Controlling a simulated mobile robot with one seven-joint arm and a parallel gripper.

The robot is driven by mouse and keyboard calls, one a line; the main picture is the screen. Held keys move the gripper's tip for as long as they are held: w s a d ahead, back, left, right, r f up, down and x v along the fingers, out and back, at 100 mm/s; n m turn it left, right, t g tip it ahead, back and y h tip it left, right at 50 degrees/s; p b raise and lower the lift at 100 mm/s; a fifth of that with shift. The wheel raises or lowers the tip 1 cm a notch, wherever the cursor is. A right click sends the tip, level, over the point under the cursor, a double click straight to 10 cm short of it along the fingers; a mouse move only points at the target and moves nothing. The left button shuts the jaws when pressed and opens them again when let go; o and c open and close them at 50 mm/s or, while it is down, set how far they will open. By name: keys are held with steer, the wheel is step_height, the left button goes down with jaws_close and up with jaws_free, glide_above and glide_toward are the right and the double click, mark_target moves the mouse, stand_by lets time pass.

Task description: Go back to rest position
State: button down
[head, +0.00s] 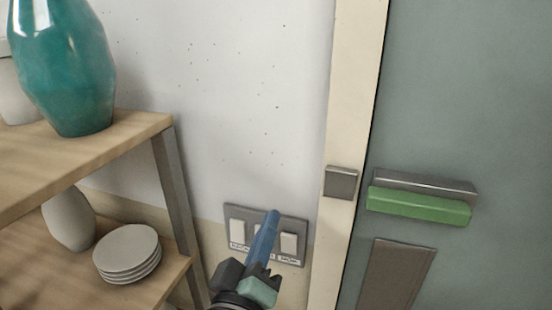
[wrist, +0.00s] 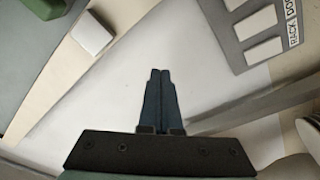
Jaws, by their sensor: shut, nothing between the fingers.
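My gripper (head: 270,222) is raised in front of the wall switch panel (head: 297,218) in the head view and covers its middle switch. Its two blue fingers are together with nothing between them, as the wrist view (wrist: 160,75) also shows. The grey panel has white rocker switches and small labels below them. In the wrist view the panel (wrist: 238,52) is at the upper right, apart from the fingertips. I cannot tell from the head view how far the fingertips are from the panel.
A wooden shelf (head: 150,122) with a teal vase (head: 65,70), a pale vase (head: 68,218) and stacked plates (head: 127,248) stands at left. A grey-green door (head: 470,90) with a green push bar (head: 418,206) is at right, beside a cream frame (head: 350,90).

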steer(key=s+r+m+t+y, duration=0.2)
steer(key=s+r, duration=0.4)
steer(key=r, duration=1)
steer(key=s+d+r+m+t+y, duration=0.1)
steer(key=s+r+m+t, duration=0.3)
steer(key=r, duration=1.2)
steer(key=s+t+y, duration=0.1)
steer(key=t, duration=0.1)
steer(key=shift+s+d+m+t+y, duration=0.15)
steer(key=shift+s+m+t+y, duration=0.15)
steer(key=shift+s, duration=0.05)
steer(key=shift+d, duration=0.1)
